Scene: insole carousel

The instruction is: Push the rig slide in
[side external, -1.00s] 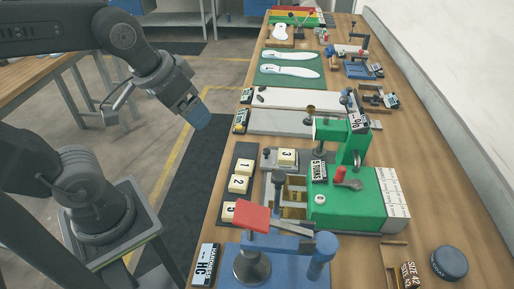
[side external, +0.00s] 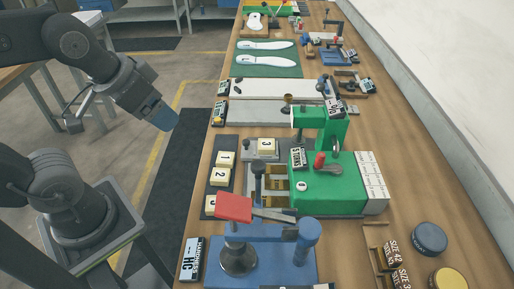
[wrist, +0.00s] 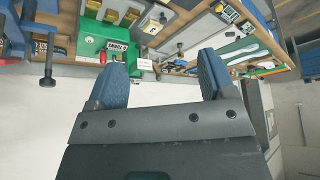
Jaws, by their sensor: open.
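A grey slide with brass-coloured blocks (side external: 276,186) lies at the press's left side, partly hidden by a dark upright knob (side external: 258,168). I cannot tell how far the slide is in. My gripper (side external: 163,117) hangs over the floor left of the bench, well apart from the rig. In the wrist view my gripper (wrist: 160,72) has its two blue fingers spread, with nothing between them.
A blue fixture with a red handle (side external: 234,208) stands in front of the rig. Numbered cream blocks (side external: 221,177) sit on a dark strip at its left. Grey and white boards (side external: 262,114) and a green mat (side external: 267,71) lie beyond. Space between gripper and bench is clear.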

